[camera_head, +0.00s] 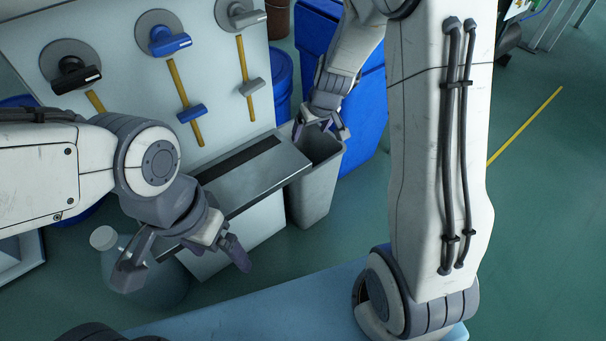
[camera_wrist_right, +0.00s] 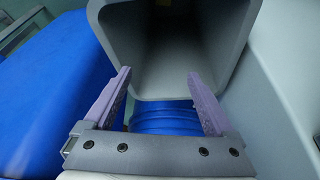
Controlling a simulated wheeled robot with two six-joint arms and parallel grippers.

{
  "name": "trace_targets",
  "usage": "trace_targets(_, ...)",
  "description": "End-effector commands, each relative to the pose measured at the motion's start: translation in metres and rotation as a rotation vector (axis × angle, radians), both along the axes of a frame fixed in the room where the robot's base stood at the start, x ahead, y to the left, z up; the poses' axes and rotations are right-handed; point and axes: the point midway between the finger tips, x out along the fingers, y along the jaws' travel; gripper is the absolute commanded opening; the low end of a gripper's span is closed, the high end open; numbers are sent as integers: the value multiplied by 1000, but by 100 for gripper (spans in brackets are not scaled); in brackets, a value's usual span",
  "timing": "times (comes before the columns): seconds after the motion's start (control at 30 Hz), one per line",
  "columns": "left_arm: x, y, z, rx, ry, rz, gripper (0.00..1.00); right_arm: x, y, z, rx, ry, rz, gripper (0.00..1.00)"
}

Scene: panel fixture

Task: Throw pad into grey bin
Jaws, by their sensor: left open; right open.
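The grey bin (camera_head: 313,194) stands right of the metal box, its open top facing up. In the right wrist view the bin (camera_wrist_right: 118,45) fills the upper middle, and its inside is dark with no pad to be made out. My right gripper (camera_head: 322,130) is open and empty at the bin's mouth; its spread fingers also show in the right wrist view (camera_wrist_right: 160,76). My left gripper (camera_head: 183,266) is open and empty in front of the metal box. I see no pad in either view.
A metal box (camera_head: 245,187) with a dark top strip stands below a white panel (camera_head: 205,75) with knobs and sliders. A clear bottle (camera_head: 165,285) is behind my left gripper. Blue bins (camera_head: 365,110) stand behind the grey bin. Green floor (camera_head: 540,200) is open at right.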

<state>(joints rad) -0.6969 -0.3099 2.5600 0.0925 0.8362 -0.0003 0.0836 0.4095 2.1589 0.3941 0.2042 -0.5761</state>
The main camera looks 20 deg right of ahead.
Motion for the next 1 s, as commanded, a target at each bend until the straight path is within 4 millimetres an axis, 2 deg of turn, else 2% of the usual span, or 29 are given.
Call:
trace_targets(0.3,0,0,42,0,0,0,90,-22,-3,62,0,-2,-1,90)
trace_targets(0.5,0,0,58,0,0,0,90,-33,-4,87,0,-2,-1,90)
trace_targets(0.7,0,0,61,0,0,0,90,-38,-5,93,0,0,0,90)
trace_targets(1.0,0,0,56,0,0,0,90,-36,-4,87,0,0,0,90)
